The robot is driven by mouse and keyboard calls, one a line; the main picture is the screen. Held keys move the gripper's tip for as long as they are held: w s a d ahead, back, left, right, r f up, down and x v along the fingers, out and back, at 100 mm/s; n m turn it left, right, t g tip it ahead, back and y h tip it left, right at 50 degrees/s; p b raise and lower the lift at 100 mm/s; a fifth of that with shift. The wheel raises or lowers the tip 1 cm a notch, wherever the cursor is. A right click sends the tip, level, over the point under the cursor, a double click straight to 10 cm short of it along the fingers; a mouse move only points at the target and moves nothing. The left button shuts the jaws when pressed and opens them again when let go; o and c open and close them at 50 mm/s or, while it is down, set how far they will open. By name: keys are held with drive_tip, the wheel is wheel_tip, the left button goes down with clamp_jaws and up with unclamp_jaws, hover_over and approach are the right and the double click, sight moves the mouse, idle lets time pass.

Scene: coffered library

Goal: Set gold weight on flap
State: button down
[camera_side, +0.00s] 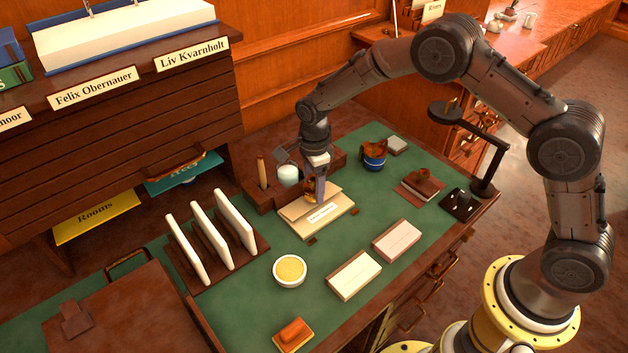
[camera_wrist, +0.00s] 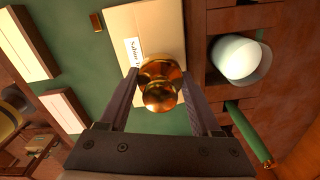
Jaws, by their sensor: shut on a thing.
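The gold weight (camera_wrist: 161,92), a rounded knobbed piece, is held between the two fingers of my gripper (camera_wrist: 158,88) in the wrist view. In the side view my gripper (camera_side: 316,190) points down over the tan envelope (camera_side: 331,203), and the gold weight (camera_side: 308,186) is partly hidden by the finger. The envelope also shows in the wrist view (camera_wrist: 160,22), with a white name label (camera_wrist: 132,52) on it. The weight covers part of the envelope's edge in that view. I cannot tell whether the weight touches the envelope or where the flap's edge lies.
A dark wooden holder (camera_side: 262,194) with a white globe (camera_side: 288,175) stands close behind the envelope. Two card stacks (camera_side: 355,275) (camera_side: 397,240) and a round yellow-filled dish (camera_side: 290,270) lie in front. Green desktop (camera_side: 325,255) is clear between them.

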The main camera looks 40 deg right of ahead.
drive_tip(key=shift+f, duration=1.3)
drive_tip(key=shift+c, duration=1)
unclamp_jaws()
drive_tip(key=shift+o, duration=1)
drive_tip(key=shift+f, duration=0.1)
